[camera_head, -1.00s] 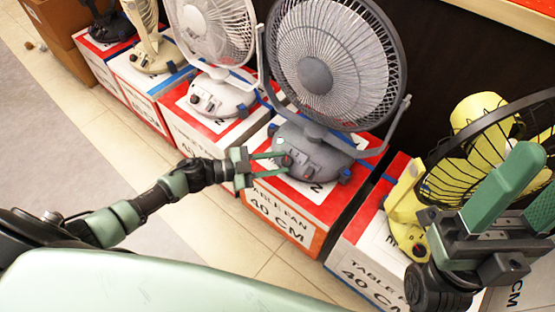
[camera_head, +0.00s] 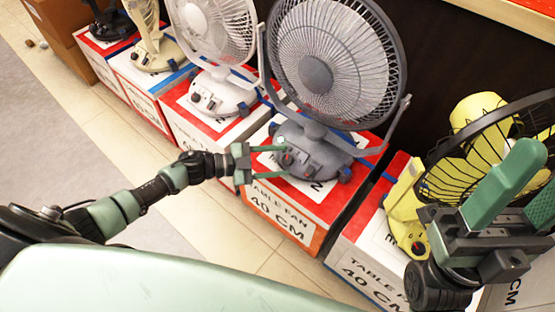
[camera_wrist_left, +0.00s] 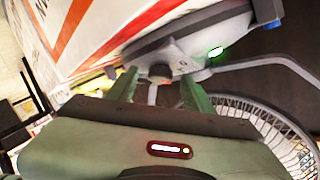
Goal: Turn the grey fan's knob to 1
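The grey fan (camera_head: 325,75) stands on a red and white "Table Fan 40 cm" box. Its grey base (camera_head: 316,150) faces my left arm and carries a dark knob (camera_head: 287,158) with a reddish mark. My left gripper (camera_head: 284,162) is open at the base front, one finger on each side of the knob. In the left wrist view the knob (camera_wrist_left: 160,72) shows between the two green fingertips (camera_wrist_left: 160,82); contact cannot be told. The number it points to is too small to read. My right gripper (camera_head: 520,195) is open and empty at the right, in front of the yellow fan.
A white fan (camera_head: 215,50) stands on a box to the left, with a cream fan (camera_head: 150,45) and a dark fan farther left. A yellow fan (camera_head: 405,215) with a black guard is at the right. The tiled floor (camera_head: 140,165) in front is clear.

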